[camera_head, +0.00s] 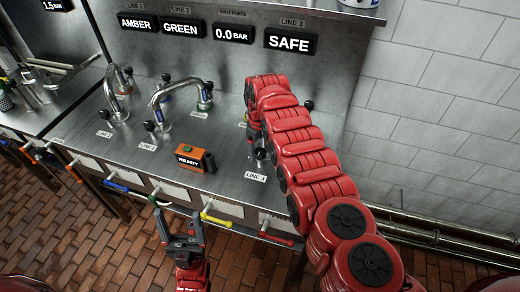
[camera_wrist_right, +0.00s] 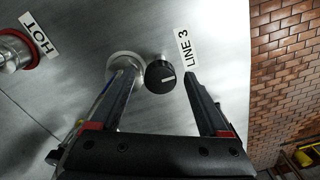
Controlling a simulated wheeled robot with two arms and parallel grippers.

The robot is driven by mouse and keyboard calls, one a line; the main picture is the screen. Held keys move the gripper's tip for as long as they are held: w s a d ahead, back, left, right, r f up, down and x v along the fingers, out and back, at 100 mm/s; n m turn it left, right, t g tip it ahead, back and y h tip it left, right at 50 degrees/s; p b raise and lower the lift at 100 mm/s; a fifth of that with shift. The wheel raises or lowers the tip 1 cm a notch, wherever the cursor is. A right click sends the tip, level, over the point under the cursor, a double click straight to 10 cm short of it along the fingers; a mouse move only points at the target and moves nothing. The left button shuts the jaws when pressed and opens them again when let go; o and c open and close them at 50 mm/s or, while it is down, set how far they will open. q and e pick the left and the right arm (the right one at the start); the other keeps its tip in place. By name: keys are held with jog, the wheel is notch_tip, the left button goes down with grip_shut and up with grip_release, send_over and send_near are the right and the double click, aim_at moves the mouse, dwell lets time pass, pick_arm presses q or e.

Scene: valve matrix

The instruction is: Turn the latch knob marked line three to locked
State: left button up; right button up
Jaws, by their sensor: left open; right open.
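The black round latch knob (camera_wrist_right: 160,77) sits on the steel worktop beside the LINE 3 label (camera_wrist_right: 186,48) in the right wrist view. A pale line on its top runs roughly across the picture. My right gripper (camera_wrist_right: 159,73) is open, with one fingertip on each side of the knob; I cannot tell whether either touches it. In the head view the LINE 3 label (camera_head: 256,177) shows, while my red right arm hides the gripper and much of the station. My left gripper (camera_head: 179,217) is open and empty, in front of the bench edge.
Displays read AMBER (camera_head: 137,24), GREEN (camera_head: 183,28), 0.0 BAR (camera_head: 233,34) and SAFE (camera_head: 289,42). An orange READY box (camera_head: 195,158) stands left of my right arm. A curved pipe (camera_head: 165,92) rises at line 2. A HOT label (camera_wrist_right: 39,34) marks a red-ringed fitting.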

jog(key=shift+r, duration=0.1)
grip_shut()
